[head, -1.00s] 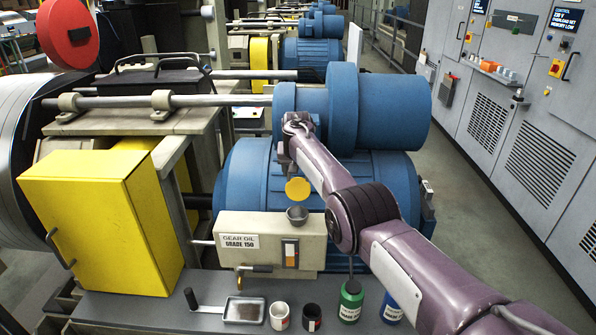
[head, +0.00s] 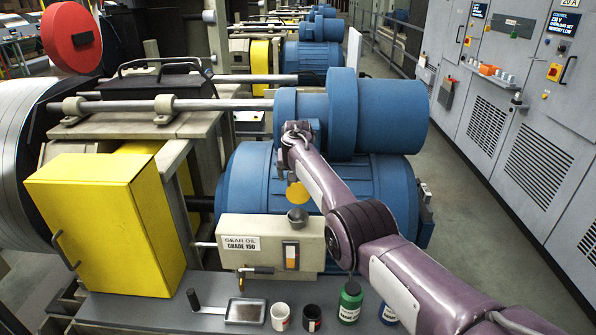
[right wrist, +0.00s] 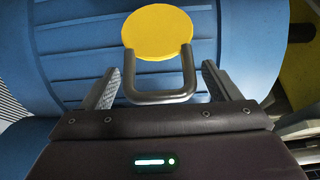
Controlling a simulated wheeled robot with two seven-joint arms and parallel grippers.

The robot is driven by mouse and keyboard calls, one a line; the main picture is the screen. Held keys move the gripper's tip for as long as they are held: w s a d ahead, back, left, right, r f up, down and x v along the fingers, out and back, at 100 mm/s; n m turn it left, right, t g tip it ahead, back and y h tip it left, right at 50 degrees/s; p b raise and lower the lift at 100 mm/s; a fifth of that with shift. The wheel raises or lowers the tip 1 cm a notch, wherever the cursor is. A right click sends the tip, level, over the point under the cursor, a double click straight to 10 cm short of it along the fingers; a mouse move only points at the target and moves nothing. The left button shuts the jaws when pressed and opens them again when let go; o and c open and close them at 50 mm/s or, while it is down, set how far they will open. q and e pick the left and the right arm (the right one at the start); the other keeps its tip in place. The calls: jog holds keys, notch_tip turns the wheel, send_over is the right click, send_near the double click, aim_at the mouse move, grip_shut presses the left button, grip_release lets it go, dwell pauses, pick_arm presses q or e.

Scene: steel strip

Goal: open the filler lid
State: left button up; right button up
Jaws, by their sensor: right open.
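The filler lid (head: 297,193) is a yellow disc standing up above the dark filler cup (head: 298,216) on the beige gear oil box (head: 258,240). The cup's mouth shows below it. In the right wrist view the yellow lid (right wrist: 158,32) has a grey U-shaped handle (right wrist: 160,96) on its near side. My right gripper (right wrist: 162,82) is open, with one finger on each side of the handle and gaps visible on both sides. In the head view the right gripper's tips are hard to make out, just above the lid. My left gripper is not in view.
A large blue motor (head: 390,185) stands close behind the lid. A yellow cabinet (head: 95,235) is at the left. On the front ledge are a tray (head: 244,311), a white cup (head: 280,317), a black cup (head: 312,319) and a green bottle (head: 350,302).

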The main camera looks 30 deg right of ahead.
jog(key=b+v, duration=0.1)
jog(key=v, duration=0.6)
dwell(0.6)
